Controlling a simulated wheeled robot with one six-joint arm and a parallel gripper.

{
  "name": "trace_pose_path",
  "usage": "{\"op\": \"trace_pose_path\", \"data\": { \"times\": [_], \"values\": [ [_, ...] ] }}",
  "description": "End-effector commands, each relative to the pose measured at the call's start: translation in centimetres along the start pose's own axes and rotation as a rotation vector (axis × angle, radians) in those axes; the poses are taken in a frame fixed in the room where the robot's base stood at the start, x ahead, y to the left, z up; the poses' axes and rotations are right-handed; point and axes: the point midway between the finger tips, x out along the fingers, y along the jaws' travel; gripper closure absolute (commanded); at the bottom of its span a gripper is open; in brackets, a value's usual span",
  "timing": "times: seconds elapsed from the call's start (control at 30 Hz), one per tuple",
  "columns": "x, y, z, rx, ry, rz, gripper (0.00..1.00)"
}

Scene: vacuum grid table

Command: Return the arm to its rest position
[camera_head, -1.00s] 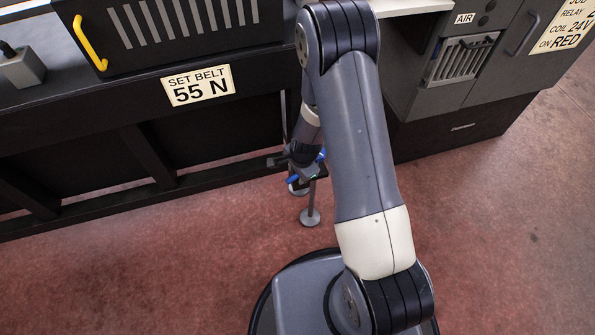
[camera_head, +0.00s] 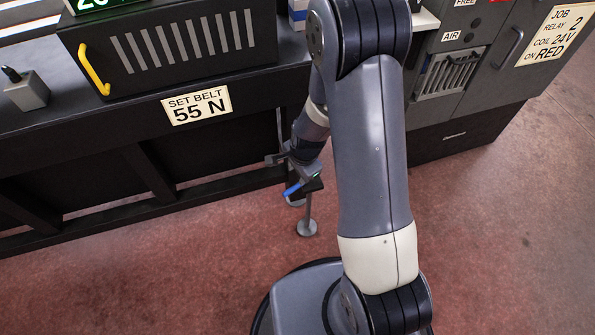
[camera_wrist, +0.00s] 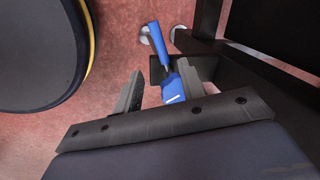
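My arm hangs bent in front of the dark bench, with my gripper (camera_head: 293,168) low by the bench's front. In the wrist view my gripper (camera_wrist: 160,82) has its two fingers apart. A blue piece (camera_wrist: 160,45) shows beyond and between the fingertips, and another blue part (camera_wrist: 186,82) lies close to the right finger. I cannot tell whether it touches that finger. In the head view the blue piece (camera_head: 293,189) shows just below the gripper, beside a small dark holder. My upper arm hides part of this area.
A grey round-footed stand (camera_head: 307,228) rises from the floor under the gripper. The bench (camera_head: 110,140) bears a "SET BELT 55 N" sign (camera_head: 197,105). A grey cabinet (camera_head: 465,70) stands at right. Reddish floor (camera_head: 510,220) is open at front right.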

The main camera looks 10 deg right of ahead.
Motion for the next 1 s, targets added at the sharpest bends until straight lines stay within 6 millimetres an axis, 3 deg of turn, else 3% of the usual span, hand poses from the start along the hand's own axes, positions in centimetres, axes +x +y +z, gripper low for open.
{"op": "trace_pose_path", "data": {
  "times": [0.27, 0.6, 0.8, 1.0],
  "values": [
    [1.6, 0.0, 0.0, -0.001, -0.001, 0.002, 0.61],
    [8.1, 0.1, 0.1, 0.000, -0.002, 0.003, 0.61],
    [10.9, 0.1, 0.1, -0.001, -0.001, 0.002, 0.61],
    [10.9, 0.2, 0.0, -0.028, -0.005, 0.000, 0.61]
  ]
}}
